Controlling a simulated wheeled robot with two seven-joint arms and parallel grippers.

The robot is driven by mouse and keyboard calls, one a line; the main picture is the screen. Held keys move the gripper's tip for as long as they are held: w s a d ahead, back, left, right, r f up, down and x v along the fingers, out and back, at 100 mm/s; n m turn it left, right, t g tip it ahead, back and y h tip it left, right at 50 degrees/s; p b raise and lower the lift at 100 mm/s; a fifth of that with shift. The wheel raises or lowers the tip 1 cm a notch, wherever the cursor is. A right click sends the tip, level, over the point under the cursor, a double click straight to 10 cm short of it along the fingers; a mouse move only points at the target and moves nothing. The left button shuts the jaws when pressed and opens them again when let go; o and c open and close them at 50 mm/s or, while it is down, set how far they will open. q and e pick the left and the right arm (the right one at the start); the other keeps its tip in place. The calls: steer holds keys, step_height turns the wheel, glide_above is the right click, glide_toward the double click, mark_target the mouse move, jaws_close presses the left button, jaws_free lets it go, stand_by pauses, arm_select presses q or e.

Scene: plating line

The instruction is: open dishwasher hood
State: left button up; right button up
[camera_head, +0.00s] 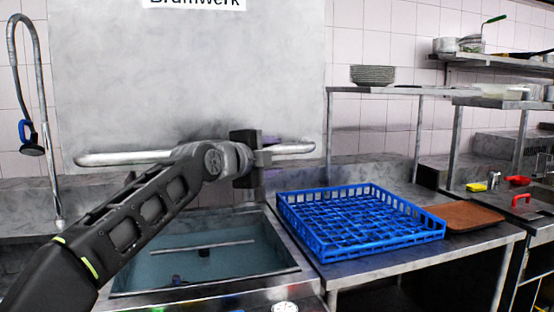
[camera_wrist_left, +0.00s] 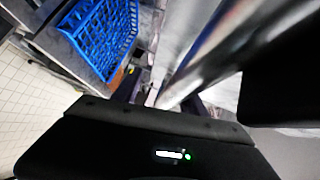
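The dishwasher hood (camera_head: 190,75) is a large grey metal panel with a name label at its top. It stands above the wash tank (camera_head: 205,265), whose inside and spray arm show below it. A long horizontal bar handle (camera_head: 120,158) runs across the hood's lower front. My left gripper (camera_head: 260,158) is at the right part of the handle, shut on it, with the bar showing on both sides. In the left wrist view the handle (camera_wrist_left: 205,55) runs slantwise between the dark fingers. My right gripper is not in view.
A blue dish rack (camera_head: 360,225) sits on the steel counter right of the tank, with a brown tray (camera_head: 465,216) beside it. A plate stack (camera_head: 372,75) stands on the shelf above. A spray hose (camera_head: 40,80) hangs at the left.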

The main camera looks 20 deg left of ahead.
arm_select(q)
steer(key=b+v, duration=0.2)
steer(key=v, duration=0.4)
steer(key=shift+r, duration=0.1)
steer(key=shift+s, duration=0.15)
steer(key=b+v, duration=0.5)
steer(key=v, duration=0.3)
steer(key=shift+s+a, duration=0.2)
steer(key=shift+s, duration=0.2)
steer(key=shift+r, duration=0.1)
stand_by(0.3)
